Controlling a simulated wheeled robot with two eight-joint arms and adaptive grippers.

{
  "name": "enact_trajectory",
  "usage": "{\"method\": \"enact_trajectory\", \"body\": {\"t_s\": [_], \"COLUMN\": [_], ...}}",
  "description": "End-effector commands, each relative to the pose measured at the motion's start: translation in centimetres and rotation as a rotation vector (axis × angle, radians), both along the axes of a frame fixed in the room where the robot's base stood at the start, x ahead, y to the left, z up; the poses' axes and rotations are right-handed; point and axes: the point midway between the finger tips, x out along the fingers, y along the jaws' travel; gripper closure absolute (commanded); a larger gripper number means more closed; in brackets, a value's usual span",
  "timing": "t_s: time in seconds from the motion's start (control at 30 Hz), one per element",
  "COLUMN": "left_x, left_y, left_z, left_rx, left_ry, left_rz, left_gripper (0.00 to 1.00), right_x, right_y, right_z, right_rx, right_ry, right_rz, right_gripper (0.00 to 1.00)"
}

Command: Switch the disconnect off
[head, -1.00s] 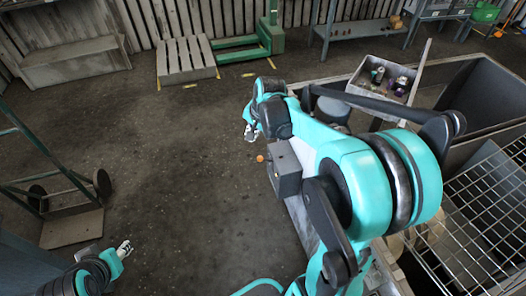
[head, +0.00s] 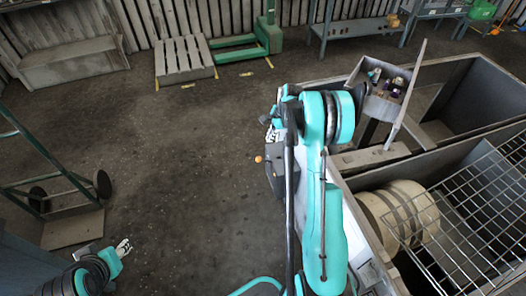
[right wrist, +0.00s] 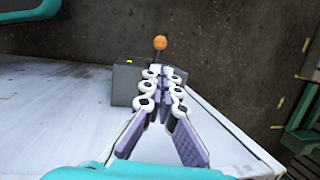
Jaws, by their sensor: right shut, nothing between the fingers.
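The disconnect is a grey box (head: 274,168) on the side of the blower housing, with an orange knob (head: 258,159) at its left. The right wrist view shows the box (right wrist: 127,82) and the orange knob (right wrist: 160,43) just beyond my fingertips. My right gripper (head: 270,128) is shut and empty, above the box in the head view. In the right wrist view its fingertips (right wrist: 165,72) overlap the box's right edge; contact cannot be told. The knob's lever is mostly hidden. My left gripper (head: 124,247) is far off at lower left, its fingers too small to judge.
The housing's pale top (right wrist: 70,100) lies under my right gripper. A wire grille (head: 490,200), a beige drum (head: 400,212) and a tray of small parts (head: 385,90) are at the right. A hand truck (head: 70,200) stands left. The middle floor is clear.

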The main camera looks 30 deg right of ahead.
Motion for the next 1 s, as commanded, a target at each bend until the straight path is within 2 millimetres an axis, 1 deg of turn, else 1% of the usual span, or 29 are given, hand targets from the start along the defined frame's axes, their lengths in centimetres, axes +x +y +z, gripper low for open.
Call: {"method": "enact_trajectory", "body": {"t_s": [0.17, 0.4, 0.6, 0.7, 0.8, 1.0], "left_x": [0.0, 0.0, 0.0, 0.0, 0.0, 0.0], "left_y": [0.0, 0.0, 0.0, 0.0, 0.0, 0.0], "left_z": [-0.9, -3.0, -4.6, -5.2, -5.6, -5.7], "left_rx": [0.000, 0.000, 0.000, 0.000, 0.000, 0.000], "left_ry": [0.000, 0.000, 0.000, 0.000, 0.000, 0.000], "left_rz": [0.000, 0.000, 0.000, 0.000, 0.000, 0.000], "left_gripper": [0.60, 0.60, 0.60, 0.60, 0.60, 0.60], "right_x": [0.5, 1.5, 2.4, 2.6, 2.8, 3.0], "right_y": [0.4, 1.4, 2.1, 2.4, 2.6, 2.7], "right_z": [-2.1, -7.1, -10.8, -12.1, -12.9, -13.3], "right_rx": [0.000, 0.000, -0.001, 0.000, 0.000, -0.001], "right_ry": [0.000, 0.000, -0.001, 0.000, 0.000, -0.001], "right_rz": [0.002, 0.002, 0.003, 0.002, 0.002, 0.001], "right_gripper": [1.00, 1.00, 1.00, 1.00, 1.00, 1.00]}}
